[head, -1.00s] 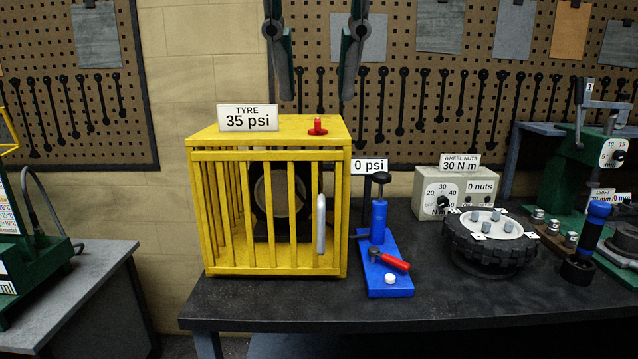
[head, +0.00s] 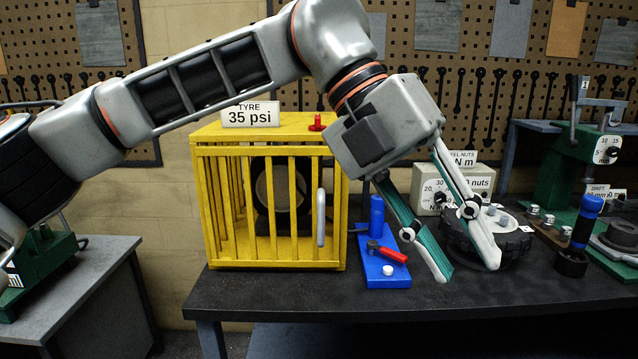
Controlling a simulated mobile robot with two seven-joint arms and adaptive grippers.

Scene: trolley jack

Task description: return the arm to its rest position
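My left arm comes in from the left across the upper part of the head view. Its gripper (head: 465,270) points down and to the right, over the bench in front of the wheel-nut tyre. Its two teal-and-grey fingers are apart, with nothing visible between them. My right gripper is not in view. The arm and gripper hide part of the pump's upper end, the wheel-nuts sign and some of the pegboard.
A yellow cage (head: 272,265) with a tyre inside stands left of the gripper. A blue pump (head: 387,275), a grey wheel-nuts box (head: 425,185) and a black tyre (head: 515,247) are close by. A green press (head: 570,165) stands right. The front bench strip (head: 330,300) is clear.

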